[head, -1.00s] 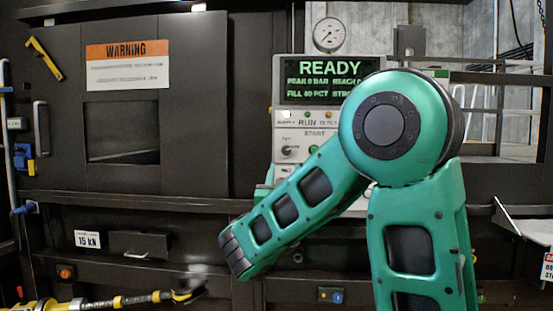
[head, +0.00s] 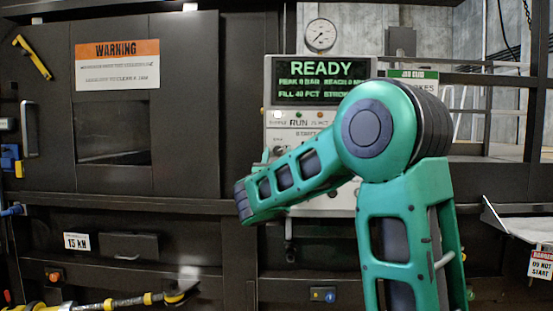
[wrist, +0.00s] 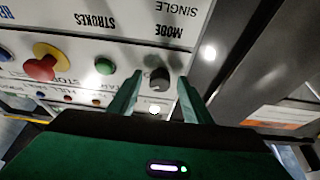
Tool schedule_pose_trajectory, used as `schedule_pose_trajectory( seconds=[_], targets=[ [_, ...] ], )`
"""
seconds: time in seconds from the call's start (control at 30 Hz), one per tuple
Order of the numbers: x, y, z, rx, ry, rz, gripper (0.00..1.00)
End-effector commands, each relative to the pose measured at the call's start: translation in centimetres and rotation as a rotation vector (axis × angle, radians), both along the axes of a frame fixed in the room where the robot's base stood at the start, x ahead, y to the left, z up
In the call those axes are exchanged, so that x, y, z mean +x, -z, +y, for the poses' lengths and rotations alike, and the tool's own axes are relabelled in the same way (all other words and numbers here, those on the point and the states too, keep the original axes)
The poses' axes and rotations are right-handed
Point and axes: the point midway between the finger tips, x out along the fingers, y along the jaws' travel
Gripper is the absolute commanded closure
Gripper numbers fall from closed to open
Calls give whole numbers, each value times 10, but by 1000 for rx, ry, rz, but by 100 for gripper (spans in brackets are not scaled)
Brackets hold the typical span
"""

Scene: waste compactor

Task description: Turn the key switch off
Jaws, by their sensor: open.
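The control panel (wrist: 90,28) fills the upper left of the wrist view, turned upside down. A dark round knob (wrist: 159,78), apparently the key switch, stands out from it at the right end of its row; its key and position mark are unclear. My gripper (wrist: 159,88) is open, with one green finger on each side of the knob and visible gaps. I cannot tell how deep the fingertips reach. In the head view the panel (head: 320,125) shows READY on its screen (head: 320,82); my arm covers its lower part, and my gripper is hidden.
A green button (wrist: 104,66) and a red mushroom button (wrist: 46,62) sit beside the knob. A white lamp (wrist: 154,109) is close to the fingers. A pressure gauge (head: 320,35) stands above the panel. The compactor door (head: 115,125) is at left.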

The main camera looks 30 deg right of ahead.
Motion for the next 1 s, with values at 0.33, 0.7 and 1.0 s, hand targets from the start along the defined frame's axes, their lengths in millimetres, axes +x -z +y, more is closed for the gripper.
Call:
schedule_pose_trajectory(
  seconds=[0.33, 0.7, 1.0],
  targets=[
    [0, 0, 0, 1, 0, 1, 96],
    [-1, 1, 0, -40, 1, 29, 96],
    [-3, 0, 0, -196, 0, 134, 96]
  ],
)
